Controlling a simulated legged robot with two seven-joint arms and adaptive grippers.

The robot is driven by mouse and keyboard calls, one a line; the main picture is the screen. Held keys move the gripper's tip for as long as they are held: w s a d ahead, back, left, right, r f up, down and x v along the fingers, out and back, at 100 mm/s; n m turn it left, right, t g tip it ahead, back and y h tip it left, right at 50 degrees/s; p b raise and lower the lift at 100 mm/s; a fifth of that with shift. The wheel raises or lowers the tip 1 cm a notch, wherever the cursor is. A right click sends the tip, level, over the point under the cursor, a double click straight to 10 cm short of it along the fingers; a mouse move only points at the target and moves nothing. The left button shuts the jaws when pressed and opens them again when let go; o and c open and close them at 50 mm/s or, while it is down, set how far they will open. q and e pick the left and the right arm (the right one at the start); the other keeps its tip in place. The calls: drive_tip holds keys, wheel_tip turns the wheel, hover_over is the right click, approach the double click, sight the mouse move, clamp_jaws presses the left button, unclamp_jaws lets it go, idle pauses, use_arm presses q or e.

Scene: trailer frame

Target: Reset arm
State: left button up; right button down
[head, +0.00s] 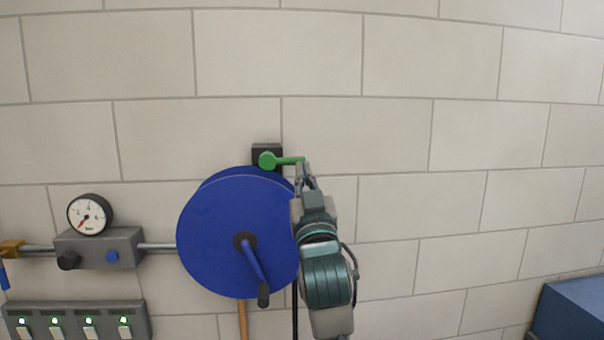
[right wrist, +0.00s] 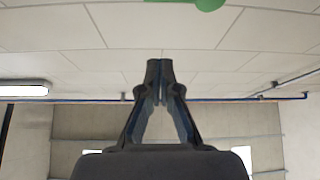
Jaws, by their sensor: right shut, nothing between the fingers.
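My right gripper (head: 302,172) is raised in front of the wall, just right of the blue reel. Its fingertips are close to the right end of a green lever handle (head: 283,160); I cannot tell whether they touch it. In the right wrist view, the right gripper (right wrist: 160,66) points up with its fingers shut together and nothing between them. Part of the green handle (right wrist: 200,4) shows at the top edge of that view, apart from the fingertips. My left gripper is not in view.
A large blue reel (head: 215,225) with a crank (head: 254,262) stands left of my arm. Further left are a pressure gauge (head: 90,214) on a grey block and a panel with several lit switches (head: 75,322). A blue box (head: 570,312) is at lower right. Bare wall lies between.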

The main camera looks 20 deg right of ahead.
drive_tip(key=shift+w+a, duration=0.25)
drive_tip(key=shift+a, duration=0.1)
